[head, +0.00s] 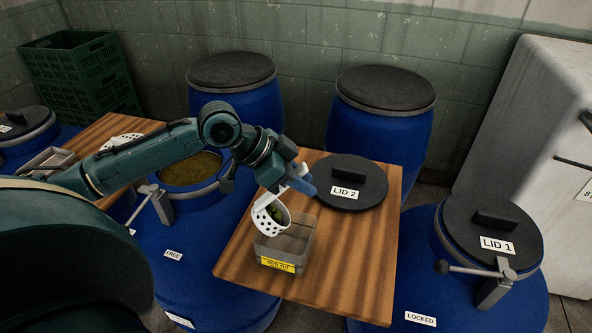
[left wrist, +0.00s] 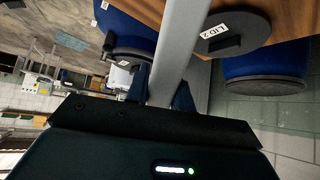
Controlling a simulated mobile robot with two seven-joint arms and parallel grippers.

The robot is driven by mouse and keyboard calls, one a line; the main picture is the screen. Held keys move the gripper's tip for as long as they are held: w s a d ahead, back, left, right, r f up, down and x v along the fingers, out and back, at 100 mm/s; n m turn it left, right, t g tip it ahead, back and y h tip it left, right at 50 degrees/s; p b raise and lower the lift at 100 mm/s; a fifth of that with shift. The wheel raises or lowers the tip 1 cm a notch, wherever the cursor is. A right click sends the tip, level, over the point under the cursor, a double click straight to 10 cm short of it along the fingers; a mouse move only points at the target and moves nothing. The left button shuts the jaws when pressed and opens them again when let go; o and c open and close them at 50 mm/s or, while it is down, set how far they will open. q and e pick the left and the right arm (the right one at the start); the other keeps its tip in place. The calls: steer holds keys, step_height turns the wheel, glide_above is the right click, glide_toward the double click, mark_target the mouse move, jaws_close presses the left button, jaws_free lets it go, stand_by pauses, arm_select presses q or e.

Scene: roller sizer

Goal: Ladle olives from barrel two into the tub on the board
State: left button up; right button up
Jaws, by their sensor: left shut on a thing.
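My left gripper (head: 300,179) is shut on the handle of a white perforated ladle (head: 266,216). Barrel two (head: 200,225), tagged FREE, is open at left, with olive-green contents inside. Its lid, LID 2 (head: 370,178), lies on the board. In the left wrist view the ladle handle (left wrist: 182,45) runs between the fingers (left wrist: 160,92). My right gripper is not in view.
Barrel one, tagged LOCKED, is closed by LID 1 (head: 500,225) at right. Two lidded blue barrels (head: 385,125) stand behind. Another white perforated ladle (head: 122,140) and a metal container (head: 50,163) are at left. Green crates (head: 80,75) stand in the corner. The board's front right is clear.

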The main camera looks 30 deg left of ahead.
arm_select(q)
steer(key=shift+w+d+f+g+y, duration=1.2)
steer(key=shift+d+f+g+y, duration=0.2)
steer(key=shift+y, duration=0.3)
steer(key=shift+w+d+f+g+y, duration=0.2)
steer(key=shift+f+g+y, duration=0.2)
steer(key=shift+f, duration=0.2)
steer(key=shift+w+d+f+g+y, duration=0.15)
steer(key=shift+f+g+y, duration=0.2)
steer(key=shift+f, duration=0.2)
jaws_close()
